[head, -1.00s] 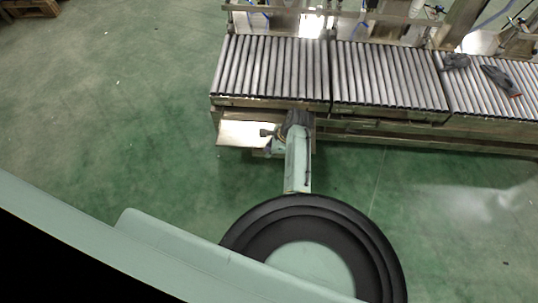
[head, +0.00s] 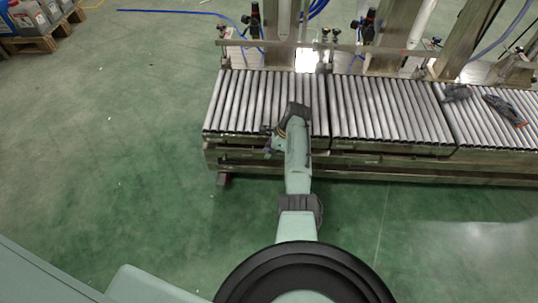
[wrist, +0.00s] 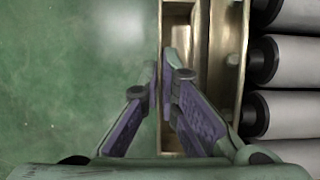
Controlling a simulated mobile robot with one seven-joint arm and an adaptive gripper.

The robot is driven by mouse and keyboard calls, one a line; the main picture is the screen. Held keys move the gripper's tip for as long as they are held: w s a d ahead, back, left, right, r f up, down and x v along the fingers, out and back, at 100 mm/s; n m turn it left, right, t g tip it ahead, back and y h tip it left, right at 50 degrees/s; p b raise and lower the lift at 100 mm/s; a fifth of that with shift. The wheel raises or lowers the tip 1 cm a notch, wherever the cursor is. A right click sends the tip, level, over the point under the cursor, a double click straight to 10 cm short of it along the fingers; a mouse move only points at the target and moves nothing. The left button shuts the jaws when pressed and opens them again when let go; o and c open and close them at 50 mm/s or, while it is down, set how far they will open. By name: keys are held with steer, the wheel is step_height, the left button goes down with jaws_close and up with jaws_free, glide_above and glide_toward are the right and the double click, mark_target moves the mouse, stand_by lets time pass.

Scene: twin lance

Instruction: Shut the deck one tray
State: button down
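The deck one tray seems to be the narrow, brass-coloured open trough (wrist: 178,22) beside the rollers in the wrist view. Its thin outer wall runs up the middle of that view, with green floor to its left. My gripper (wrist: 161,62) is at this wall, one finger on the floor side and the other over the trough. The fingertips are close together near the wall; I cannot tell whether they grip it. No tray panel stands out there.
The roller conveyor (head: 390,108) runs across to the right, with posts and hoses behind it. A pallet with containers (head: 38,30) stands at the far left. The green floor (head: 130,150) in front and to the left is clear.

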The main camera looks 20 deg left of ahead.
steer(key=shift+w+r, duration=0.15)
steer(key=shift+w, duration=0.15)
steer(key=c, duration=2.1)
jaws_free()
steer(key=v, duration=1.1)
steer(key=shift+s+d+r, duration=0.1)
steer(key=shift+r, duration=0.3)
